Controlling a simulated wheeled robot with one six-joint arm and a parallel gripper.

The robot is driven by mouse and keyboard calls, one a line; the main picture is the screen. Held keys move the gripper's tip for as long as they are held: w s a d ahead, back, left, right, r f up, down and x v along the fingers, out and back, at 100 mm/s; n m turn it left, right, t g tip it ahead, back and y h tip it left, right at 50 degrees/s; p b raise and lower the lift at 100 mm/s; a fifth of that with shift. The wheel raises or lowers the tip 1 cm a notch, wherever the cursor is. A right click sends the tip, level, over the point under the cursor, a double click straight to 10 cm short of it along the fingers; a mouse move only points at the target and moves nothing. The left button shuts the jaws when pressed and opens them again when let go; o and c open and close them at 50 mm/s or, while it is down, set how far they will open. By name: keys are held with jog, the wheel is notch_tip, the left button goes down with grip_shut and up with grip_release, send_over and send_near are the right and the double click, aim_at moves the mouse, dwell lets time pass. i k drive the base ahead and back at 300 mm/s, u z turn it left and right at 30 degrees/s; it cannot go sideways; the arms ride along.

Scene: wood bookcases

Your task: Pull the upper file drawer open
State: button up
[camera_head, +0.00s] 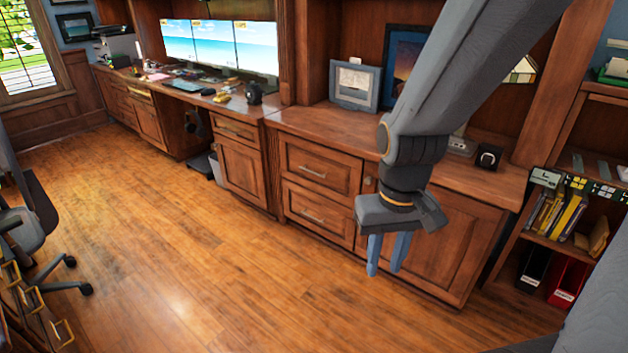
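Two stacked wood drawers stand in the cabinet at the middle of the view. The upper drawer (335,178) is shut, its front flush with the cabinet, with a horizontal metal handle (312,172) at its centre. The lower drawer (335,222) is also shut, with a similar handle (313,216). My gripper (383,273) hangs fingers down, to the right of and lower in the picture than the upper handle, and apart from it. Its two blue fingers show a gap with nothing between them. My arm covers part of the cabinet to the right of the drawers.
A cabinet door (430,240) is right of the drawers. The countertop (320,122) holds a picture frame (355,84) and small items. Open shelves (545,243) with binders stand at the right. A chair (35,215) is at the left. The wood floor (200,260) before the drawers is clear.

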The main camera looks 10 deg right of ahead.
aim_at(336, 175)
jog(key=u, duration=0.45)
jog(key=k, duration=0.15)
jog(key=z, duration=1.05)
jog(key=i, duration=1.05)
jog(key=u, duration=0.85)
